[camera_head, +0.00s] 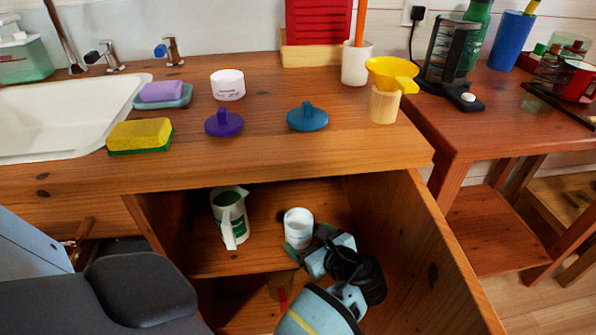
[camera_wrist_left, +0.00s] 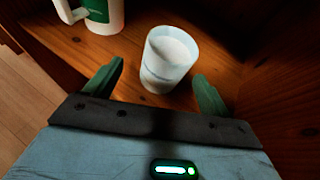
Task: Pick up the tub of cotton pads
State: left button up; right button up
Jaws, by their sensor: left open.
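A whitish, translucent tub with white contents, which looks like the tub of cotton pads (camera_head: 298,222), stands upright on the shelf inside the open cabinet under the counter. It also shows in the left wrist view (camera_wrist_left: 168,62). My left gripper (camera_head: 305,245) reaches into the cabinet from below. In the left wrist view my left gripper (camera_wrist_left: 159,72) is open. The tub's lower part is at the fingertips. My right gripper is not in view.
A white jug with a green label (camera_head: 230,215) stands on the same shelf, left of the tub. The cabinet's right wall (camera_head: 410,260) is close to my arm.

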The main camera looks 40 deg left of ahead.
aim_at(291, 220)
pick_arm(q)
jog(key=shift+w+d+r+g+b, duration=0.1)
jog(key=shift+w+r+g+b, duration=0.15)
jog(key=shift+w+g+b, duration=0.25)
jog(key=shift+w+r+y, duration=0.15)
jog(key=shift+r+y, duration=0.1)
jog(key=shift+y, duration=0.05)
jog(key=shift+b+x, duration=0.5)
jog(key=shift+x, duration=0.7)
jog(key=b+x, duration=0.1)
jog(key=x, duration=0.1)
jog(key=b+x, duration=0.1)
jog(key=x, duration=0.2)
jog(key=shift+w+d+f+b, duration=0.1)
jog(key=shift+f+b, duration=0.25)
jog(key=shift+r, duration=0.1)
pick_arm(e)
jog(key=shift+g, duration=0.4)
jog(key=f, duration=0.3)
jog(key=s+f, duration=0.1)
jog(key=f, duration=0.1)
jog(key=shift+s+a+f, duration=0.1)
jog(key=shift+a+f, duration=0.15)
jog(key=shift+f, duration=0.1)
pick_arm(q)
jog(key=c, duration=1.2)
jog(key=shift+o, duration=0.2)
